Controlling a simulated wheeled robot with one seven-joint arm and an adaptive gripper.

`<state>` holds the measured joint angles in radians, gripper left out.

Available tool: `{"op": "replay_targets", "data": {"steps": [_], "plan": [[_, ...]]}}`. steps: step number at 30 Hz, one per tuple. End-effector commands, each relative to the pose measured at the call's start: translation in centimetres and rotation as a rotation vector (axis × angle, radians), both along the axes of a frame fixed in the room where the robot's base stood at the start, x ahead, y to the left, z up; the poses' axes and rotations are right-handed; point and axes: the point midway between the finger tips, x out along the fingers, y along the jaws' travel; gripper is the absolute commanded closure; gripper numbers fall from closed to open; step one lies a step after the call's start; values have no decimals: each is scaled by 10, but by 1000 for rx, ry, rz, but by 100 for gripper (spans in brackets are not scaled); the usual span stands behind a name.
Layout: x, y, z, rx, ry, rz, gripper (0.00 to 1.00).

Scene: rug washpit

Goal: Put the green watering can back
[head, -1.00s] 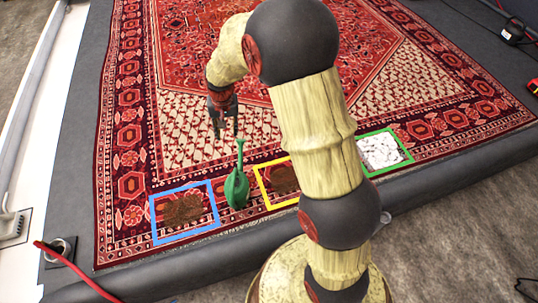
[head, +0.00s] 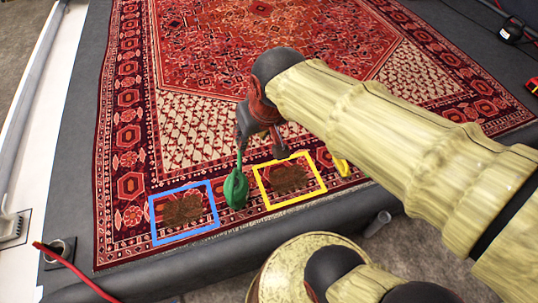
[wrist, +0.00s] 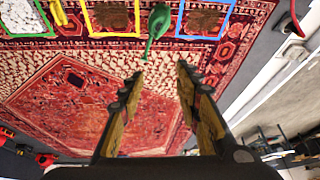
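The green watering can (head: 236,188) stands on the rug's front border, between the blue frame (head: 154,222) and the yellow frame (head: 292,202). It also shows at the top of the wrist view (wrist: 158,22), its thin spout pointing toward my fingers. My gripper (head: 261,146) is above the rug, just behind and to the right of the can in the head view. In the wrist view my gripper (wrist: 158,76) is open and empty, its fingers apart with the can beyond their tips. I see no contact with the can.
The blue and yellow frames each hold a brown patch. A green frame (wrist: 50,22) with white stones shows in the wrist view; my arm hides it in the head view. A small yellow thing (head: 341,165) lies beside the yellow frame. A red cable (head: 75,271) runs at front left.

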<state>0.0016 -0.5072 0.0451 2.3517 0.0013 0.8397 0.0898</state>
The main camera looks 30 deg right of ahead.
Motion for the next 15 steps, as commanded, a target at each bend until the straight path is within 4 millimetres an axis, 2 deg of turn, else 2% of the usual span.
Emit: {"op": "replay_targets", "data": {"steps": [3, 6, 10, 15], "plan": [[-32, 0, 7, -15, -36, 33, 66], [-52, 0, 9, -26, -57, 54, 66], [-69, 0, 9, -36, -73, 74, 66], [-76, 0, 8, -41, -79, 83, 66]]}}
